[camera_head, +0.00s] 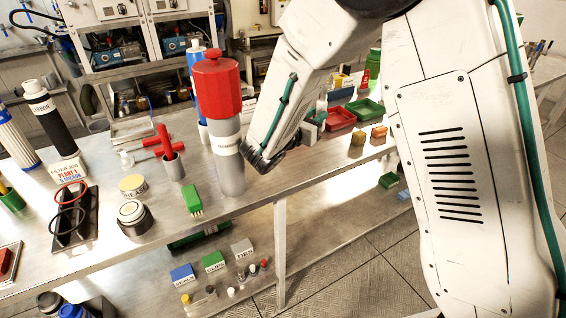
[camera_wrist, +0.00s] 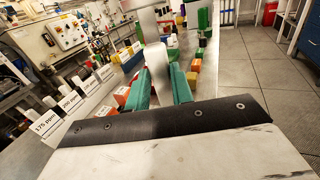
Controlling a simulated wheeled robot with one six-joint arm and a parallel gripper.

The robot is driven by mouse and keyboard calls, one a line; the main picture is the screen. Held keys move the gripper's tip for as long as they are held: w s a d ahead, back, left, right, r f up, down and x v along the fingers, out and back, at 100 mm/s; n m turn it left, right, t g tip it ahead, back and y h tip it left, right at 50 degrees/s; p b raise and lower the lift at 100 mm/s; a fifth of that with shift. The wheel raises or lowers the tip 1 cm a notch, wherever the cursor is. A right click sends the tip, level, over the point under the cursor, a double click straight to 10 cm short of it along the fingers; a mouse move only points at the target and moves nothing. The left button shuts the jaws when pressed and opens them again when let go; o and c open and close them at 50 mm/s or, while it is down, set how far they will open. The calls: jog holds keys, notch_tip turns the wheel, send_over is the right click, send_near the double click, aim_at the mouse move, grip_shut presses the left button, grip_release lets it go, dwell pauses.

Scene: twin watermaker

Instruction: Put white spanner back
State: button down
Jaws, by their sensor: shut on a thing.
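In the wrist view, my gripper (camera_wrist: 162,82) has two green fingers closed on a pale white upright piece, the white spanner (camera_wrist: 157,62). The spanner rises between the fingers, and its upper end widens near the top edge of the picture. Its lower end is hidden between the fingers. The spanner's place of storage cannot be identified in these frames.
A grey housing with a red cap (camera_head: 217,90) stands close beside my wrist. A red-handled tool (camera_head: 165,141) stands in a grey cup. Green and red trays (camera_head: 339,118) and small yellow blocks lie farther right. White ppm cards (camera_wrist: 73,104) line the wrist view's left.

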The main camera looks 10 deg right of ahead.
jog(key=shift+a+f, duration=0.2)
jog(key=shift+f, duration=2.25)
jog(key=shift+a+f, duration=0.2)
jog(key=shift+f, duration=2.25)
jog(key=shift+f, duration=0.15)
jog(key=c, duration=1.2)
grip_release()
